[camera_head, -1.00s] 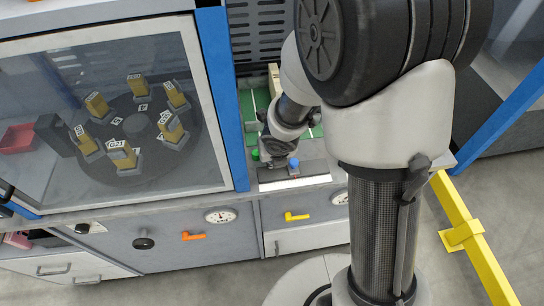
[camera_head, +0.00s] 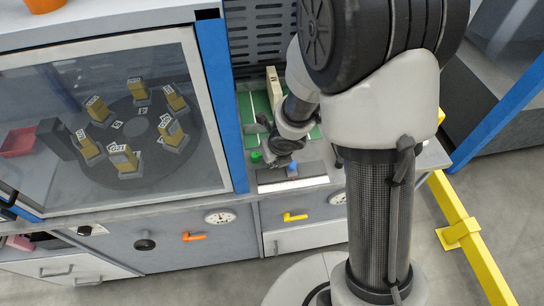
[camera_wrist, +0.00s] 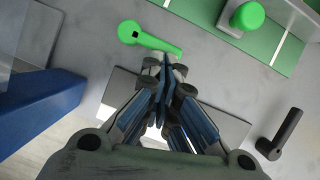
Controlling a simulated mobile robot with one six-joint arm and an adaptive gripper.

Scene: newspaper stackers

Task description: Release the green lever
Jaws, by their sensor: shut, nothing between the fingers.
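The green lever (camera_wrist: 150,39) lies on the grey worktop in the wrist view, its round hub to the left and its arm pointing right. A small green part beside my gripper in the head view (camera_head: 256,157) appears to be this lever. My gripper (camera_wrist: 166,68) is shut and empty, its fingertips just below the lever's free end in the wrist view. Whether they touch it cannot be told.
A green knob (camera_wrist: 247,15) stands on a green panel (camera_wrist: 278,32) above right of my gripper in the wrist view. A black lever (camera_wrist: 281,136) is at right. A blue post (camera_head: 222,105) and a glass-fronted cabinet (camera_head: 213,60) bound the left side.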

